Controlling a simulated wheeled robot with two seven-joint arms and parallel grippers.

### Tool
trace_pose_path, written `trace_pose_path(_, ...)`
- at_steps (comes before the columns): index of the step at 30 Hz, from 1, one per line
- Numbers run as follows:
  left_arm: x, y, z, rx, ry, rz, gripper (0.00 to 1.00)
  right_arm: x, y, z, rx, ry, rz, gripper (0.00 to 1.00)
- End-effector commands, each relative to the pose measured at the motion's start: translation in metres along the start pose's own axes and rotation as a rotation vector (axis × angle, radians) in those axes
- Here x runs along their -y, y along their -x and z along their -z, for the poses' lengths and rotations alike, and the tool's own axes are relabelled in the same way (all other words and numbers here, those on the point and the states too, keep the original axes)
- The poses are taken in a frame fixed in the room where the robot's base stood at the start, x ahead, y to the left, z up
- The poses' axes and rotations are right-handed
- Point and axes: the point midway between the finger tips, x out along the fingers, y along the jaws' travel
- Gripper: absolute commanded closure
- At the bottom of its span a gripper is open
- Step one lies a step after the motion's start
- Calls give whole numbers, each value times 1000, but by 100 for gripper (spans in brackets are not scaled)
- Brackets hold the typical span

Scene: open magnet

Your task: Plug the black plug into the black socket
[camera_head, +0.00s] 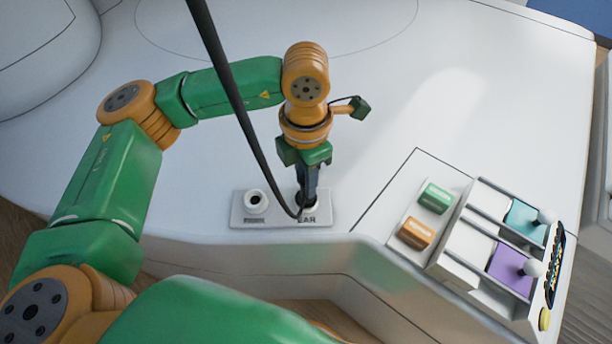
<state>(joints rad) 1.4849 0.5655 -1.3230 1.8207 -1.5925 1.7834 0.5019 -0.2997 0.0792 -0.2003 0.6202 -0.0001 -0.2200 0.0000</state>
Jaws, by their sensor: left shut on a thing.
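My left gripper (308,181) points down over the socket panel (277,222) on the white console and is shut on the black plug (302,208). The plug is mostly hidden by the fingers, and a black cable (250,115) runs from it up past the top edge. The black socket (312,203) is at the panel's right side, directly under the gripper and partly covered. I cannot tell how deep the plug sits in it. A white socket (256,202) is on the panel's left side. My right gripper is not in view.
On the right is a control box with a green button (436,198), an orange button (415,232), a teal slider (526,220) and a purple slider (510,268). The white console top (420,100) behind the gripper is clear. The cable crosses in front of my left arm.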

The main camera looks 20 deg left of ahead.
Motion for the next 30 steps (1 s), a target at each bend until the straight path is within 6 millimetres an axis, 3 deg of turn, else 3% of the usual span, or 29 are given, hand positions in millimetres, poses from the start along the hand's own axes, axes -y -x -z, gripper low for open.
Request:
trace_pose_path(6,0,0,0,0,0,0,100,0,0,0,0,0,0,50)
trace_pose_path(7,0,0,0,0,0,0,71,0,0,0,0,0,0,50)
trace_pose_path(11,0,0,0,0,0,0,38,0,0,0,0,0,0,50)
trace_pose_path(20,0,2,0,1,0,0,38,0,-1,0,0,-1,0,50)
trace_pose_path(30,0,64,-1,3,0,-2,38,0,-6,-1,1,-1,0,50)
